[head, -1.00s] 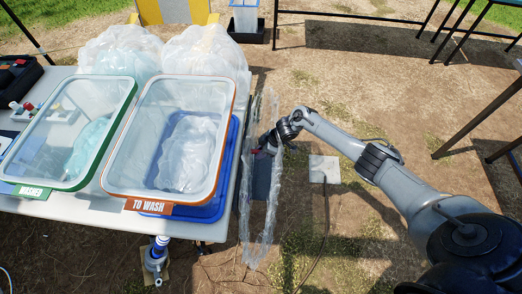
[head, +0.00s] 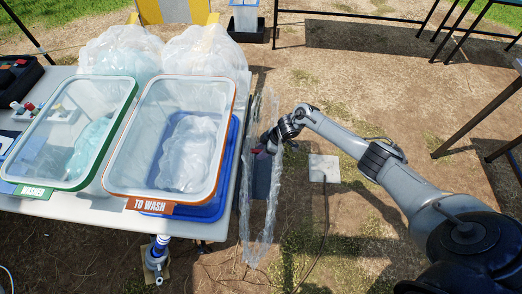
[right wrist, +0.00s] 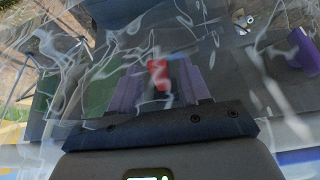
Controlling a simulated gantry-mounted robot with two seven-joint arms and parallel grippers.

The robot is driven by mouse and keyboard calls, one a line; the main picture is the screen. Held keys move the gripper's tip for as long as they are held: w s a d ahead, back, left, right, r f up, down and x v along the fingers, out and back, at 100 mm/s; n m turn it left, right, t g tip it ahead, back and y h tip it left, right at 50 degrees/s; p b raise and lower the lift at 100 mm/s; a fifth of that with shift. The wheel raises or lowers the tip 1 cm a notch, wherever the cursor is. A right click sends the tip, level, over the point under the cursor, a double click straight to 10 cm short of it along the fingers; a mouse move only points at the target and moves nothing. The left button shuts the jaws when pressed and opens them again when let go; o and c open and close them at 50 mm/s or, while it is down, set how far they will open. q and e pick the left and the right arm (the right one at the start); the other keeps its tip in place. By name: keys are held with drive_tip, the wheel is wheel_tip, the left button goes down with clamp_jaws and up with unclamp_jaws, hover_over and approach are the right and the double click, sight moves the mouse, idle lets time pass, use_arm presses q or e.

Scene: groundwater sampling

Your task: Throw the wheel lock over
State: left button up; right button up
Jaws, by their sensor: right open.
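A small red piece (head: 257,150), which looks like the wheel lock, shows through a clear plastic sheet just right of the table. My right gripper (head: 266,146) is close to it, its tips partly hidden by the sheet. In the right wrist view the red piece (right wrist: 158,75) lies between the two purplish fingers of my right gripper (right wrist: 157,88), which stand apart. Reflections on the clear plastic blur that view, and I cannot tell whether a finger touches the red piece. My left gripper is out of view.
The clear plastic sheet (head: 262,215) hangs beside the table (head: 95,208). A pale square plate (head: 324,168) lies on the ground to the right.

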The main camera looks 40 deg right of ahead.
drive_tip(key=p+v, duration=0.3)
drive_tip(key=v, duration=0.6)
drive_tip(key=shift+r, duration=0.15)
drive_tip(key=shift+s+d, duration=0.1)
